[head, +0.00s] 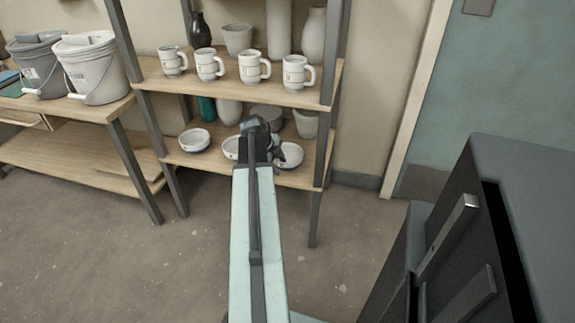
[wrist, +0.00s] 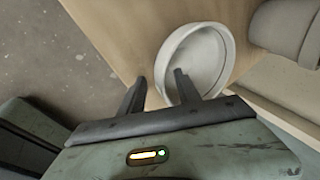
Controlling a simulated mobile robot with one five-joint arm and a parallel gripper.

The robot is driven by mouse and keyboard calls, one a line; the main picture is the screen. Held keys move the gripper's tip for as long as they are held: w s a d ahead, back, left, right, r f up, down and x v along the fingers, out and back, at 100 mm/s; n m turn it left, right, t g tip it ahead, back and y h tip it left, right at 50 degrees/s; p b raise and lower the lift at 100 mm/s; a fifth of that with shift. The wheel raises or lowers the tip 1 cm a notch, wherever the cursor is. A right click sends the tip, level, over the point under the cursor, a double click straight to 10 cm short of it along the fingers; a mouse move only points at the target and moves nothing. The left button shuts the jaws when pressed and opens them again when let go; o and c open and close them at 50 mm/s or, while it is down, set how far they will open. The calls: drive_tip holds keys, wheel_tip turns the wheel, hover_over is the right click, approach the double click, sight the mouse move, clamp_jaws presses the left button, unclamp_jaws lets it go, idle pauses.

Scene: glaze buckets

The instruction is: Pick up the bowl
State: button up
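Several white bowls stand on the lower shelf in the head view: a left bowl (head: 195,140), a middle bowl (head: 230,148) partly hidden by my arm, and a right bowl (head: 291,154). My gripper (head: 262,140) is at this shelf, between the middle and right bowls in the picture. In the wrist view one white bowl (wrist: 203,55) lies right ahead. My gripper (wrist: 159,76) is open there, one finger outside the bowl's near-left rim and the other over its inside. I cannot tell whether either finger touches it, or which bowl it is.
The shelf unit's upper board (head: 235,82) carries several mugs, with vases behind, above my gripper. Dark uprights (head: 327,110) flank the shelf. Grey pots stand behind the bowls. Buckets (head: 92,68) stand on a bench at left. A dark cabinet (head: 500,220) is close at right.

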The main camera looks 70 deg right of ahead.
clamp_jaws()
idle(1.4)
